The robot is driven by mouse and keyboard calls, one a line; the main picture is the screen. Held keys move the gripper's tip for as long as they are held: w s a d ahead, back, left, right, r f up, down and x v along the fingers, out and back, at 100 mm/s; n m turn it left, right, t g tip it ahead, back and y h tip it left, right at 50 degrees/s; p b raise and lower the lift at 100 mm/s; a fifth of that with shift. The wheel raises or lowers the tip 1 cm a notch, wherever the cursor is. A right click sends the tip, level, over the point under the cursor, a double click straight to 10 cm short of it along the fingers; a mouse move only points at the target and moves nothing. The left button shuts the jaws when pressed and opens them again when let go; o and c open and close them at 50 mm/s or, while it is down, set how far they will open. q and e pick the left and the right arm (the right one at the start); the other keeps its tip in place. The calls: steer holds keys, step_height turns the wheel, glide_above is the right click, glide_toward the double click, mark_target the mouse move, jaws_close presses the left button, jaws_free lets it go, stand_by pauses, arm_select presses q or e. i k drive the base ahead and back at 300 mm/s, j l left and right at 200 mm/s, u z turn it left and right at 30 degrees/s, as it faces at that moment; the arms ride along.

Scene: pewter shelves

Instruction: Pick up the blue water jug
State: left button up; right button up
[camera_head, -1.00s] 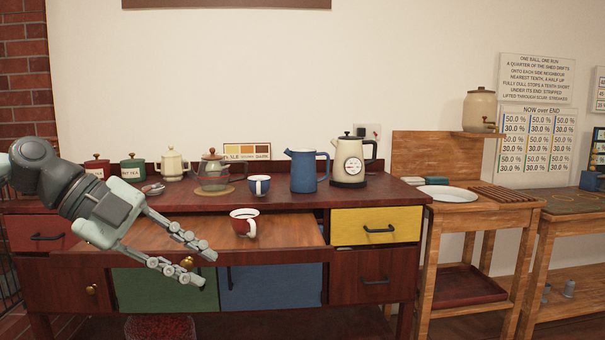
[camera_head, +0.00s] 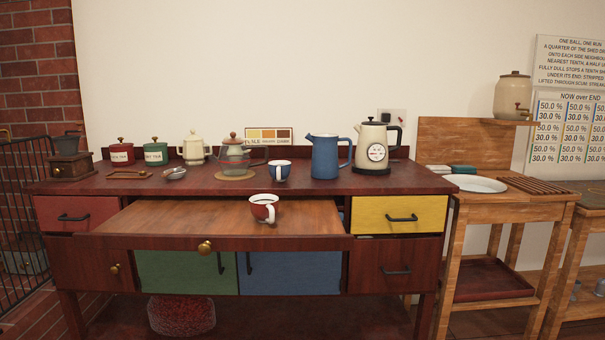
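The blue water jug (camera_head: 326,158) stands upright on the dark red top of the sideboard (camera_head: 420,181), right of centre. Its spout points left and its handle is on the right. A cream kettle (camera_head: 372,148) with a black handle stands close to its right. Neither of my grippers shows in the head view now.
A pull-out wooden board (camera_head: 190,217) juts from the sideboard in front, with a red cup (camera_head: 264,208) on its right part. A glass teapot (camera_head: 234,157), a cream pot (camera_head: 194,148) and canisters stand left. A white plate (camera_head: 477,184) lies on the right-hand bench.

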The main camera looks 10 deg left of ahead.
mark_target(324, 157)
steer(key=i+l, duration=0.35)
steer(key=i, duration=0.2)
steer(key=i+l, duration=0.4)
steer(key=i, duration=0.15)
steer(key=k+z, duration=0.05)
